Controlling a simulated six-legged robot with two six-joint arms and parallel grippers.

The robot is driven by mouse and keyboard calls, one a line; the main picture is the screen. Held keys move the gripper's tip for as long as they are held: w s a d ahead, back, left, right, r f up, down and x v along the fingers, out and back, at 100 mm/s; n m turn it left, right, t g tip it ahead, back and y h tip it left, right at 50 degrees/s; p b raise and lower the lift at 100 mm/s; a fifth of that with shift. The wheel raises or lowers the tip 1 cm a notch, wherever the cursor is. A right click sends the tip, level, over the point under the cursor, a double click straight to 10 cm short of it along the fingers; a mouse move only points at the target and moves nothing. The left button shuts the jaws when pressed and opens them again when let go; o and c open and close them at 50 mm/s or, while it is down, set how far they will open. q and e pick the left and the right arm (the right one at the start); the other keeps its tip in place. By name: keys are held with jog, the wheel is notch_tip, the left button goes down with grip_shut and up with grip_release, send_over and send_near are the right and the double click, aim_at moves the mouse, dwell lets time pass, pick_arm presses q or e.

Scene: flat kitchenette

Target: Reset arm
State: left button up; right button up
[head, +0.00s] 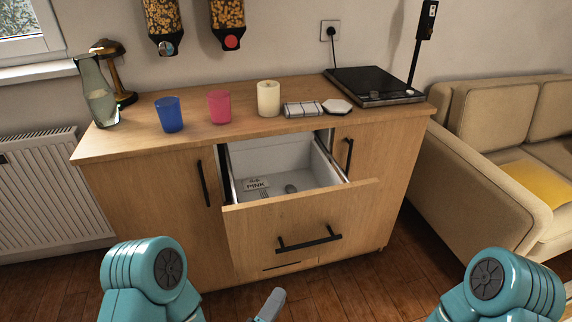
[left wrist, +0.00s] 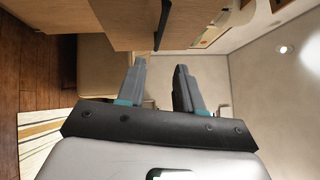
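My left gripper (left wrist: 160,68) is open in the left wrist view, its two grey fingers apart with nothing between them. In the head view only a grey finger end of the left gripper (head: 270,304) shows at the bottom edge, in front of and below the open drawer (head: 300,222). It appears apart from the drawer. My teal arm joints show at the bottom left and bottom right of the head view. My right gripper is out of view.
The drawer stands pulled out of the wooden cabinet (head: 160,200), with a small card and a dark item inside. On top are a blue cup (head: 169,115), pink cup (head: 219,107), candle (head: 268,99) and hob (head: 372,86). A sofa (head: 490,180) stands right.

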pick_arm(q)
jog(key=w+a+f+n+y, duration=0.2)
jog(key=w+a+f+y, duration=0.1)
jog(key=a, duration=0.2)
jog(key=s+a+f+n+g+y, duration=0.2)
jog(key=s+a+f+n+g, duration=0.1)
jog(key=f+n+g, duration=0.55)
jog(key=s+f+n+g, duration=0.95)
jog(key=s+n, duration=0.45)
jog(key=n, duration=0.3)
notch_tip(320, 180, up, 19)
jog(key=t+p, duration=0.1)
jog(key=p, duration=1.8)
jog(key=shift+p, duration=0.35)
